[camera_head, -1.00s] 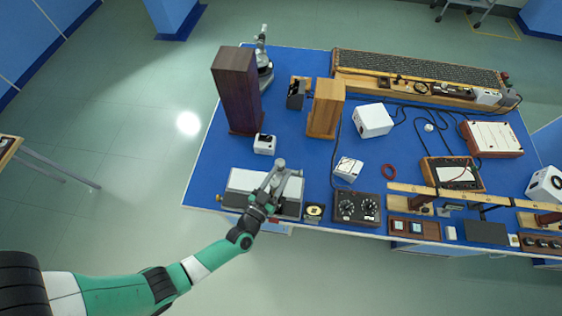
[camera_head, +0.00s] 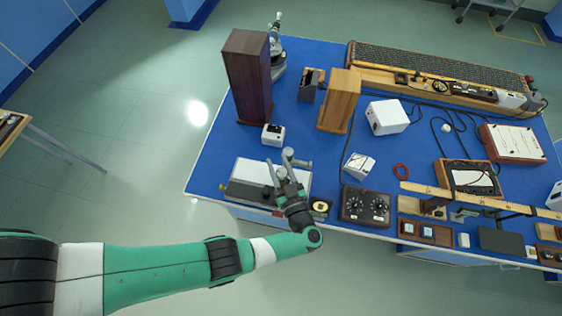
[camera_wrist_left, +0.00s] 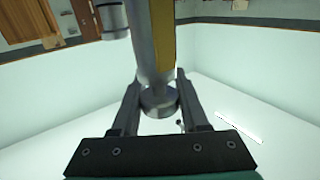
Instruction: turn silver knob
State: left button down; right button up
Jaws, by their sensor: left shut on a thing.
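My left gripper (camera_head: 284,174) is over the right part of a white and dark grey bench instrument (camera_head: 250,172) near the table's front edge. In the left wrist view, my left gripper (camera_wrist_left: 158,98) has one finger on each side of a round silver knob (camera_wrist_left: 158,101) and is shut on it. The knob sits at the end of a thick silver cylinder (camera_wrist_left: 150,40) with a yellowish strip. In the head view the knob is hidden or too small to tell apart. A silver tube (camera_head: 289,155) shows beside the fingers. My right gripper is not in view.
The blue table (camera_head: 215,150) holds a tall dark wooden box (camera_head: 249,75), a lighter wooden block (camera_head: 339,100) and a small white box (camera_head: 273,134) behind the instrument. A box with two black dials (camera_head: 365,205) stands to its right. Open floor lies left.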

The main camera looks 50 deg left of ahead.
pick_arm(q)
jog(key=n+g+b, duration=0.2)
jog(key=g+b, duration=0.1)
jog(key=n+g+y+b, duration=0.1)
jog(key=g+b, duration=0.1)
jog(key=shift+s+a+f+n, duration=0.1)
jog(key=shift+s+f+n, duration=0.15)
jog(key=shift+s+n, duration=0.1)
jog(key=shift+s+r+n+g+b, duration=0.2)
jog(key=shift+n+g+b, duration=0.25)
jog(key=shift+g+b, duration=0.55)
jog(key=shift+r, duration=0.1)
jog(key=shift+c, duration=2.1)
grip_release()
